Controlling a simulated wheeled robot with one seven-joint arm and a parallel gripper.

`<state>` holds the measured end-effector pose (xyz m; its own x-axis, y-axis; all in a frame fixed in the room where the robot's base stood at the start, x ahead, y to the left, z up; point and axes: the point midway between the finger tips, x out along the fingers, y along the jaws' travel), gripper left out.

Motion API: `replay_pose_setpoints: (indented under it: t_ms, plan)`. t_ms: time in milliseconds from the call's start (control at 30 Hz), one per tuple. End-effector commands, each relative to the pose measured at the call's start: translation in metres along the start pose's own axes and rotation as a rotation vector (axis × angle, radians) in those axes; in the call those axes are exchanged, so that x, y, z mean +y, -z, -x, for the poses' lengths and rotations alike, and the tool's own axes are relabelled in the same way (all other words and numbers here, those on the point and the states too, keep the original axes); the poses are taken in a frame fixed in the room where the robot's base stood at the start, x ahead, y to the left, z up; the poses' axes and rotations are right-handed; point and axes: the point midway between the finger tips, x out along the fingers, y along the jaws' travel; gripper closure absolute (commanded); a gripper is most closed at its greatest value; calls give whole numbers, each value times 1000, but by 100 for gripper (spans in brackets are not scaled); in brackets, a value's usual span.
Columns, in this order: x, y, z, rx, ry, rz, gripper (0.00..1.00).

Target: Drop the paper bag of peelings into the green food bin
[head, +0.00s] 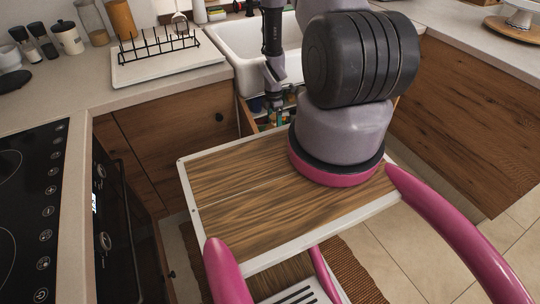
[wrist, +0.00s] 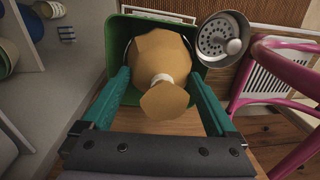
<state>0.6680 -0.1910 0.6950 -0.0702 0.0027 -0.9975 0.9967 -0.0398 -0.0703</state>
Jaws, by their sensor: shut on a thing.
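The tan paper bag (wrist: 162,52), with a pale tied neck and a flared top, is in the wrist view. My gripper (wrist: 157,78) has its two teal fingers on either side of the bag and is shut on it. The green food bin (wrist: 116,48) is beyond the bag, its rim framing the bag on the left, top and right. The bag overlaps the bin's opening; I cannot tell how far it is inside. In the head view the bag and bin are not clearly seen, and my arm covers much of the area in front of the sink.
A round perforated metal piece (wrist: 222,38) is right beside the bin. The white sink (head: 243,50) is at the back, with an open drawer (head: 270,125) below it holding small coloured items. A dish rack (head: 158,50) stands on the left counter; the black hob (head: 30,195) is nearer.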

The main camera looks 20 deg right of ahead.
Motion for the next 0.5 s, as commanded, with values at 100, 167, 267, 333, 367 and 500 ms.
replay_pose_setpoints:
  t_ms: [100,167,267,333,367,500]
  plan:
    - [0,0,0,0,0,0,100]
    - [0,0,0,0,0,0,100]
    - [0,0,0,0,0,0,0]
    - [0,0,0,0,0,0,0]
    - [0,0,0,0,0,0,0]
    - [0,0,3,0,-1,0,0]
